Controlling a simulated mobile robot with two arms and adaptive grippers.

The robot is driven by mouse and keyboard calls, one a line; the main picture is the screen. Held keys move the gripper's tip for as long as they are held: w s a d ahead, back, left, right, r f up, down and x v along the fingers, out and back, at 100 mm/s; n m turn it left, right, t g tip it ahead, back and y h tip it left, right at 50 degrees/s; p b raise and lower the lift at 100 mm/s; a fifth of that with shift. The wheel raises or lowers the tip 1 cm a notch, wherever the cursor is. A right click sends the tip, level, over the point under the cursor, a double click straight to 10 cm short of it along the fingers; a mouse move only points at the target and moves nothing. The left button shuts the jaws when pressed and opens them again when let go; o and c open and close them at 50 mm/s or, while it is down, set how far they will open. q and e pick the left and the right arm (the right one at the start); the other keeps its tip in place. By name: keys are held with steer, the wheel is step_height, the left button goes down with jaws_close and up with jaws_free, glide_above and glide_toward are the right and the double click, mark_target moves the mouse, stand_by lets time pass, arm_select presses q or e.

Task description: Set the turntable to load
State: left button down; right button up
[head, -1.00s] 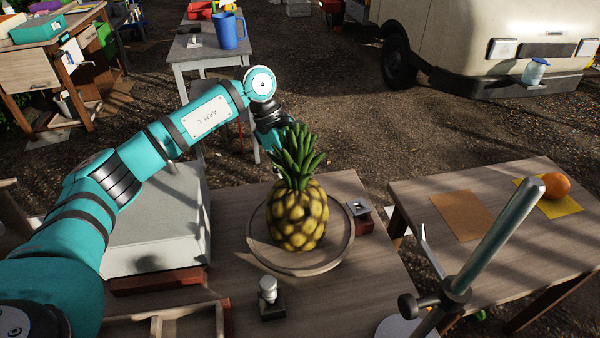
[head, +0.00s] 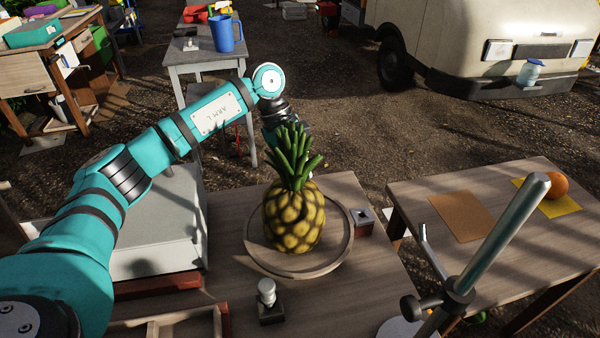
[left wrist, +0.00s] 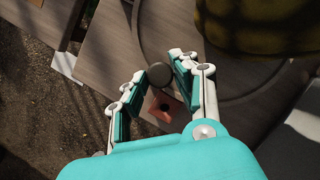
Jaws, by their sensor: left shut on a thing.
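The round wooden turntable (head: 335,250) lies on the wooden table, and a pineapple (head: 294,222) stands upright on it. Part of the turntable (left wrist: 235,95) and the pineapple's dark underside (left wrist: 265,25) show in the left wrist view. My left arm reaches behind the pineapple, which hides the left fingers in the head view. In the left wrist view my left gripper (left wrist: 158,77) has its fingers around a dark round knob (left wrist: 160,75) by the turntable's edge. My right gripper is not in view.
A small dark block with a pale knob (head: 267,292) stands in front of the turntable. A metal stand (head: 500,240) rises at right. A side table holds an orange (head: 556,185) and coloured sheets. A pale box (head: 160,235) is at left under my arm.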

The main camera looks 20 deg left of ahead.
arm_select(q)
steer(key=shift+r, duration=0.1)
steer(key=c, duration=1)
jaws_free()
steer(key=v, duration=1.2)
